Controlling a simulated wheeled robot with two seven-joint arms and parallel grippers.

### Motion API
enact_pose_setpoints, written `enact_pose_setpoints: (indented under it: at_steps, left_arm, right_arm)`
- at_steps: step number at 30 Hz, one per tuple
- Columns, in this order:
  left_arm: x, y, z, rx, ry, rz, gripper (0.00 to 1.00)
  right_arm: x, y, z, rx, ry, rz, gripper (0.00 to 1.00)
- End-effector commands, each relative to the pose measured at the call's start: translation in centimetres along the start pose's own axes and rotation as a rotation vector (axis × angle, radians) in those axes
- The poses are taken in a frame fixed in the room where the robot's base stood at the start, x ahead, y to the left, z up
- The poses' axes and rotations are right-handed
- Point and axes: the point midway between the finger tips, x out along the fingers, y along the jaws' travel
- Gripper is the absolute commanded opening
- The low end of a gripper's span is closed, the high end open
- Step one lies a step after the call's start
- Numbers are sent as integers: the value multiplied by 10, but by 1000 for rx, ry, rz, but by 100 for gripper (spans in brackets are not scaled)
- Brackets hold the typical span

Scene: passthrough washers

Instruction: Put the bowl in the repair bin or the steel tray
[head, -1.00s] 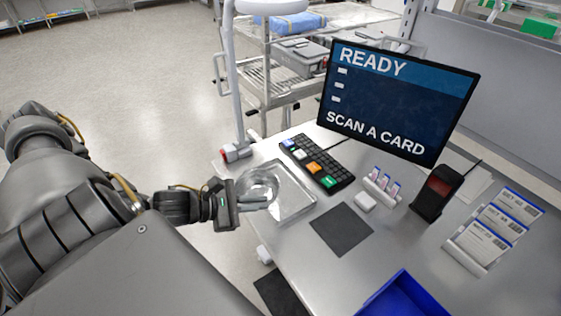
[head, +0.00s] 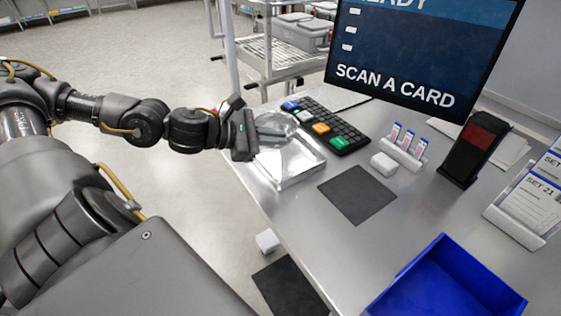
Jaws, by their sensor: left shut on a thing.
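A round, shiny, clear-looking bowl (head: 284,121) is at the tip of my left gripper (head: 272,134), which is shut on it. My left arm reaches in from the left, and the fingers hide part of the bowl. The bowl overlaps the back left part of a shallow square steel tray (head: 297,171) at the table's left edge. I cannot tell whether it touches the tray or is held above it. An open blue bin (head: 440,285) stands at the table's front, apart from the bowl, and looks empty. My right gripper is not in view.
A keypad with coloured keys (head: 335,127) lies just behind the tray.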

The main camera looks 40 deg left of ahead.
Motion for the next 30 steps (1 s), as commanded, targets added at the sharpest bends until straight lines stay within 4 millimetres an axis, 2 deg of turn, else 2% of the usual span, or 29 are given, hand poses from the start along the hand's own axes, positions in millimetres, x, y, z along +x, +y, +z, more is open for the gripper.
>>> enact_pose_setpoints:
  at_steps: [2,7,15,21,24,30]
  left_arm:
    - [10,5,-8,-5,-1,2,0]
    - [24,10,-24,-3,-2,2,0]
    - [32,11,-32,-2,-1,1,0]
    - [42,3,-55,-4,2,0,0]
    - [44,1,-61,-1,0,0,0]
    - [44,0,-62,1,0,1,0]
  right_arm:
    - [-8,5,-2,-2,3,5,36]
    - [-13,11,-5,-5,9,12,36]
    - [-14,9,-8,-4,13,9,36]
    - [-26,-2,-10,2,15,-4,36]
    - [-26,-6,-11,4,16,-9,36]
    - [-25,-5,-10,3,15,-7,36]
